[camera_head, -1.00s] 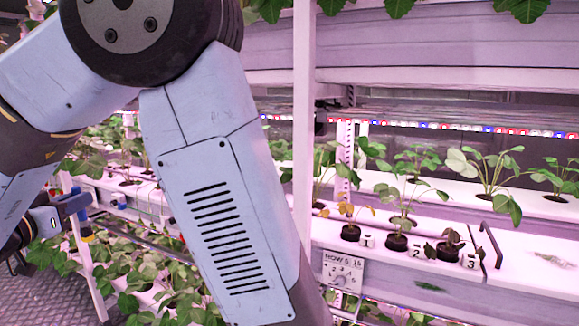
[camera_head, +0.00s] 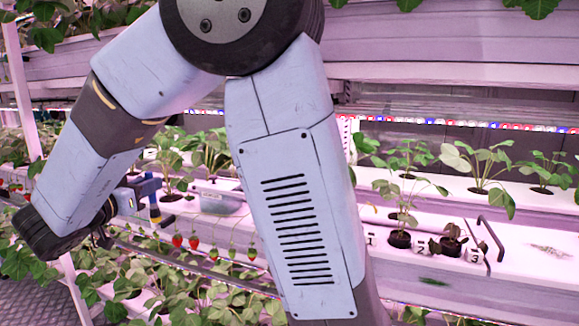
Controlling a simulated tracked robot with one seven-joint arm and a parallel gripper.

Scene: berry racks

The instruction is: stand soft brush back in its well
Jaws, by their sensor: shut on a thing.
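My gripper (camera_head: 150,187) is at the left of the view, at the end of my blue-grey arm. The brush is held in front of the white rack gutter, left of a clear tub. It is small in view, and its bristles cannot be made out. I cannot make out the brush's well; my large arm link covers the middle of the view.
A clear tub (camera_head: 218,197) stands on the left gutter. Red strawberries (camera_head: 194,241) hang below it. Potted seedlings (camera_head: 399,239) and a black handle (camera_head: 492,237) are on the right gutter. A white rack post (camera_head: 22,95) stands at far left.

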